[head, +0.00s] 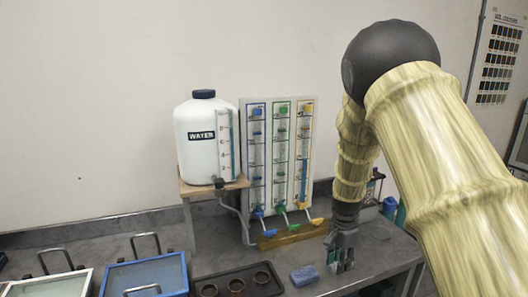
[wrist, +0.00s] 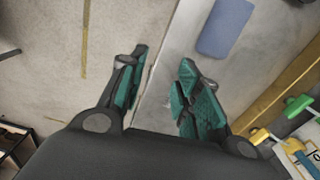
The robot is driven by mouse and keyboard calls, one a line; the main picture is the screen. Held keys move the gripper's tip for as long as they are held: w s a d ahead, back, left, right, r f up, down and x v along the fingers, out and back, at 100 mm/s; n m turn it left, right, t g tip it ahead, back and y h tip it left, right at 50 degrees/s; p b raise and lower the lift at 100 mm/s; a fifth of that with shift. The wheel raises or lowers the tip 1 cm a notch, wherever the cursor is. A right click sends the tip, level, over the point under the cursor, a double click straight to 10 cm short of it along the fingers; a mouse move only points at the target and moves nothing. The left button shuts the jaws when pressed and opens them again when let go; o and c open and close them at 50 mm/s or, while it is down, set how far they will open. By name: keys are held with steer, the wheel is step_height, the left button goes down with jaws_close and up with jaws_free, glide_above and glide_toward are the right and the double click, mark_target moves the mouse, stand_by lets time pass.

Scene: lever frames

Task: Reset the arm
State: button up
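My gripper (head: 341,260) hangs pointing down at the right end of the grey bench (head: 399,248), to the right of the lever panel. In the wrist view its two teal-padded fingers (wrist: 160,95) stand apart with nothing between them, above the bench's front edge. My arm, in a cream ribbed cover, fills the right of the head view. The lever panel (head: 248,165) has three columns with blue, green and yellow levers at its foot. The blue lever (head: 265,214), green lever (head: 283,221) and yellow lever (head: 317,222) are clear of my gripper. The green and yellow ones also show in the wrist view.
A white water jug (head: 203,155) stands on a wooden stand left of the panel. A blue sponge-like block (head: 304,275) and a dark tray (head: 238,284) with round holes lie in front. A blue-framed box (head: 146,275) is at left. Bottles stand behind my arm.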

steer(key=s+d+f+n+h+b, duration=0.1)
steer(key=s+f+n, duration=0.2)
steer(key=s+f, duration=0.75)
steer(key=s+d+f+n+b, duration=0.1)
steer(key=s+d+f+n, duration=0.1)
steer(key=s+f, duration=0.85)
steer(key=s+a+f+n, duration=0.1)
steer(key=s+f, duration=0.3)
steer(key=s, duration=0.4)
steer(key=s+a+f+n+b, duration=0.1)
steer(key=s+f+n, duration=0.3)
steer(key=s, duration=0.5)
steer(key=s+a+f+n+y+b, duration=0.1)
steer(key=s+f, duration=0.3)
steer(key=s, duration=0.4)
steer(key=shift+s+a+f+n, duration=0.35)
steer(key=shift+a+n, duration=0.15)
steer(key=shift+n, duration=0.4)
steer(key=shift+s+d+r, duration=0.1)
